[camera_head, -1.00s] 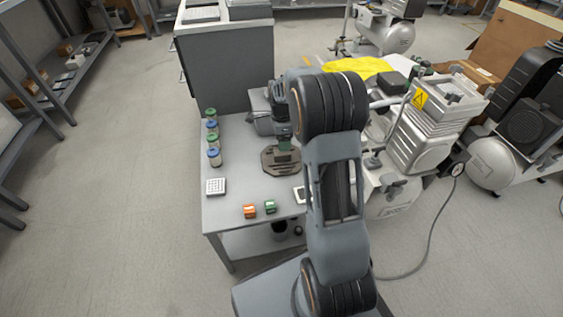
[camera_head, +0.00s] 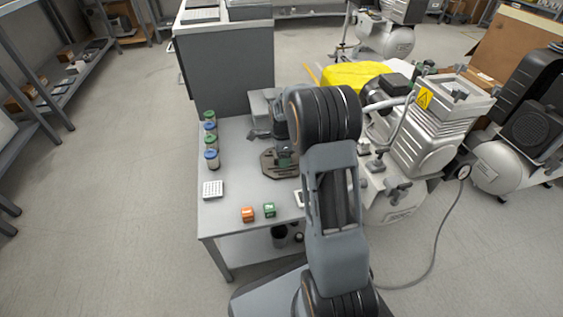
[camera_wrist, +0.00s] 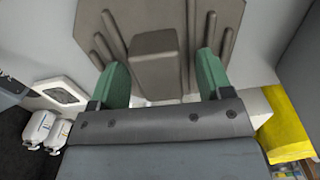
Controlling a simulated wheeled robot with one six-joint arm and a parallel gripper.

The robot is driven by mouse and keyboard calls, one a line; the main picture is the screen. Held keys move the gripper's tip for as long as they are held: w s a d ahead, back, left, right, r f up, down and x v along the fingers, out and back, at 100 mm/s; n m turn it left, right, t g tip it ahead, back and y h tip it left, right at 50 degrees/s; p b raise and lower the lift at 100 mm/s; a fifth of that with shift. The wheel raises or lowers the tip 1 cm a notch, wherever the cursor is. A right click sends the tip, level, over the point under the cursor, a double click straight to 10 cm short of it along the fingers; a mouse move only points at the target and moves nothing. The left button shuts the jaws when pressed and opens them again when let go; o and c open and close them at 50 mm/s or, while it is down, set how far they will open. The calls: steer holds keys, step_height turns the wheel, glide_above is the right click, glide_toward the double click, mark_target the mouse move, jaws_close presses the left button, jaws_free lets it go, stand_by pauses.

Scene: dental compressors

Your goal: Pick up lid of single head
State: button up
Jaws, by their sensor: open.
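The lid (camera_head: 268,164) is a brownish-grey plate with cut corners, lying on the grey table. In the wrist view the lid (camera_wrist: 150,42) shows raised ribs and a raised block in its middle. My gripper (camera_head: 284,161) is over the lid, pointing down at it. In the wrist view my gripper (camera_wrist: 162,78) is open, with one green finger on each side of the raised block and a gap to it on both sides. Whether the fingertips touch the lid is not clear. My arm hides the lid's right part in the head view.
Several jars (camera_head: 211,140) with green and blue caps line the table's left edge. A white gridded tray (camera_head: 213,190), an orange block (camera_head: 248,214) and a green block (camera_head: 269,210) sit near the front.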

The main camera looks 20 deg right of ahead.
steer(key=c, duration=1.3)
jaws_close()
steer(key=shift+r, duration=0.15)
